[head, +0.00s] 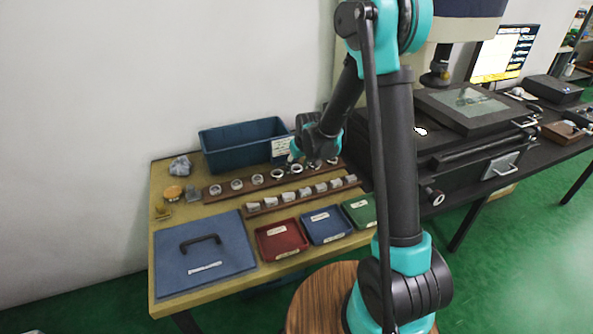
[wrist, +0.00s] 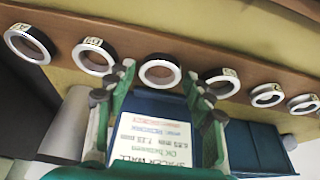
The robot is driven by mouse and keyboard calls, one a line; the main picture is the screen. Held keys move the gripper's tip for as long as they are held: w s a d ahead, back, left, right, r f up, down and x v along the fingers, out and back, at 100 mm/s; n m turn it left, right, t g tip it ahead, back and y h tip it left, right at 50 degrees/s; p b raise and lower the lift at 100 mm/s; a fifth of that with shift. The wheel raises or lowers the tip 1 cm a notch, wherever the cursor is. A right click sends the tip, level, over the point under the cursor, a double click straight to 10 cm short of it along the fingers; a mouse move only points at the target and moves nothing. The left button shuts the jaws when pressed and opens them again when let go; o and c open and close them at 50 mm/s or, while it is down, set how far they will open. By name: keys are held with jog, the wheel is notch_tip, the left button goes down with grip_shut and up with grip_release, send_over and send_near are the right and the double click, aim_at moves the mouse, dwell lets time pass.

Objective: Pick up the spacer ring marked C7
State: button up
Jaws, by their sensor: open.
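Several metal rings stand in a row on a brown wooden rack (head: 228,192). In the wrist view, small tags show on some rings, such as the far-left ring (wrist: 44,57) and its neighbour (wrist: 80,60), but I cannot read which is C7. My gripper (wrist: 160,80) is open and empty. One ring (wrist: 143,75) appears between its green fingers, with no readable mark; I cannot tell how far beyond the fingertips it is. In the head view, my gripper (head: 312,152) is above the right part of the rack, hiding some rings.
A blue bin (head: 235,150) with a white card (head: 281,147) stands behind the rack. In front are a second row of pale pieces (head: 288,197), red (head: 281,254), blue (head: 325,238) and green (head: 361,222) trays, and a blue handled lid (head: 175,270). Dark equipment (head: 465,165) stands to the right.

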jog(key=c, duration=1.1)
jog(key=shift+r, duration=0.1)
